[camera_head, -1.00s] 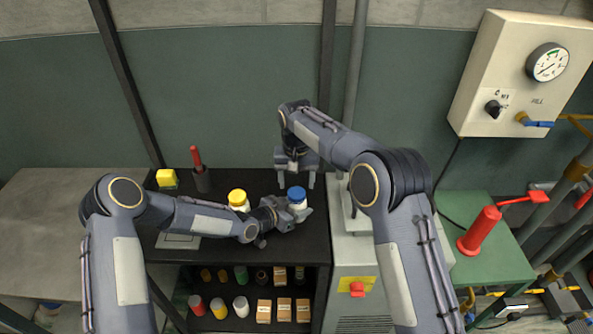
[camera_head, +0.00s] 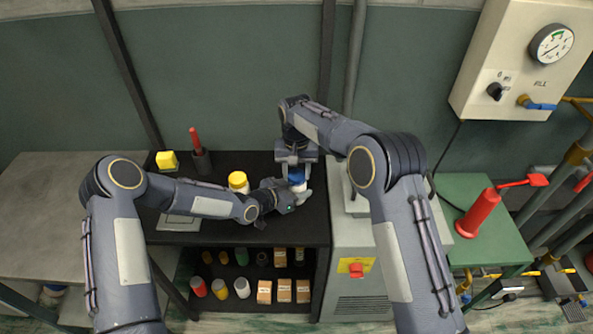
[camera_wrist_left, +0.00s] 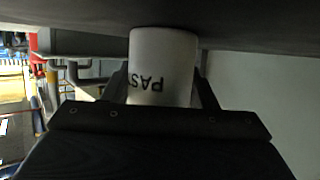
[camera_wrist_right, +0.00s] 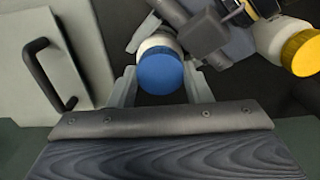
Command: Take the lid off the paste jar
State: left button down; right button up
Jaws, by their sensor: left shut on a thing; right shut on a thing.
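The paste jar (camera_wrist_left: 163,60) is white with upside-down "PAS" lettering in the left wrist view. It has a blue lid (camera_wrist_right: 160,71), seen from above in the right wrist view. My left gripper (camera_head: 298,198) is shut on the jar's body from the left, just above the black bench top. My right gripper (camera_wrist_right: 160,88) points down from above, its fingers on either side of the blue lid, shut on it. The lid sits on the jar. In the head view the blue lid (camera_head: 297,175) is partly hidden by the right gripper.
A white jar with a yellow lid (camera_head: 238,182) stands left of the paste jar on the black bench (camera_head: 270,165). A grey cabinet (camera_head: 350,245) is right of the bench.

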aim_at(297, 174)
jog(key=n, duration=0.3)
jog(key=shift+r, duration=0.25)
dwell(0.5)
jog(key=shift+r, duration=0.9)
jog(key=shift+r, duration=2)
pick_arm(q)
jog(key=shift+c, duration=2.4)
grip_release()
